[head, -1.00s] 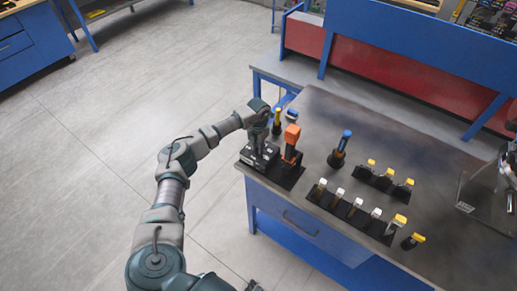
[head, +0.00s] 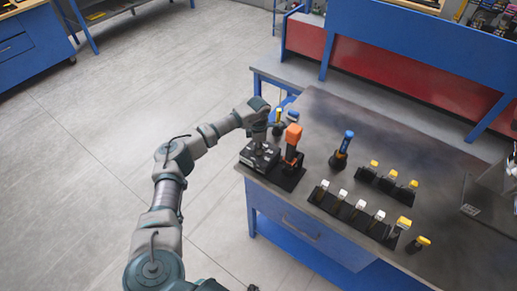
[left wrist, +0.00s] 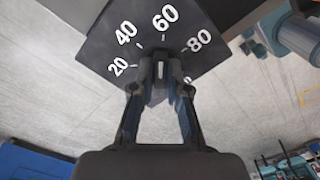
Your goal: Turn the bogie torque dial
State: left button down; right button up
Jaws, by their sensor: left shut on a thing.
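The bogie torque dial is a dark box (left wrist: 100,45) whose face carries white numbers 20, 40, 60 and 80 in the left wrist view. In the head view the box (head: 248,160) sits at the table's near left corner. My left gripper (left wrist: 160,82) is shut on the dial's knob (left wrist: 160,66) at the middle of the face. The fingers hide most of the knob, so its exact setting is hard to read. In the head view my left gripper (head: 259,140) comes down onto the box from above. My right gripper is not clearly seen.
An orange-topped tool (head: 293,135) stands close right of the box. A blue-topped tool (head: 345,143) stands farther right. Racks hold several white- and yellow-topped pieces (head: 359,206). The back middle of the table (head: 400,125) is clear.

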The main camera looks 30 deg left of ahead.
pick_arm(q)
jog(key=shift+w+r+m, duration=0.15)
jog(key=shift+m, duration=0.15)
dwell(0.4)
jog(key=c, duration=1.3)
grip_release()
jog(key=shift+o, duration=0.7)
jog(key=shift+a, duration=0.1)
jog(key=shift+r, duration=0.25)
notch_tip(320, 180, up, 11)
jog(key=shift+w, duration=0.1)
